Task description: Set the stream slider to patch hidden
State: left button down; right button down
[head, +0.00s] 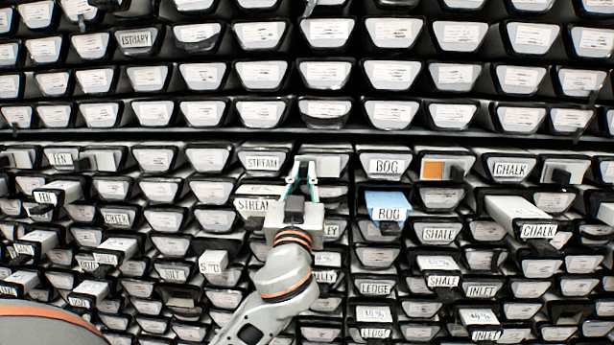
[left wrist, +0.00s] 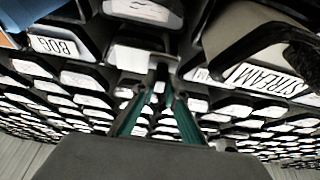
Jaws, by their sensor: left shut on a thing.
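The STREAM label (head: 263,162) is on a tray front in the middle of the rack. Right of it is a pale plate (head: 328,163), with my left gripper (head: 307,180) at its left edge. In the left wrist view, the green fingertips (left wrist: 163,76) are close together at the pale front (left wrist: 143,57). The left gripper is shut on the stream slider, which the fingers mostly hide. I cannot tell how much of the patch is covered. My right gripper is not in view.
A STREAM block (head: 254,204) sticks out left of the gripper, and a blue BOG block (head: 388,207) to its right. The BOG row's orange patch (head: 432,170) has a dark slider (head: 457,172) beside it. A long CHALK block (head: 520,212) juts out at right.

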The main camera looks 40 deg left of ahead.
pick_arm(q)
jog(key=c, duration=2.1)
grip_release()
jog(key=shift+s+a, duration=0.1)
jog(key=shift+a, duration=0.1)
jog(key=shift+o, duration=0.3)
jog(key=shift+s+a, duration=0.1)
jog(key=shift+s+d+f, duration=0.1)
jog(key=shift+d+f, duration=0.05)
jog(key=shift+d, duration=0.1)
jog(key=v, duration=0.7)
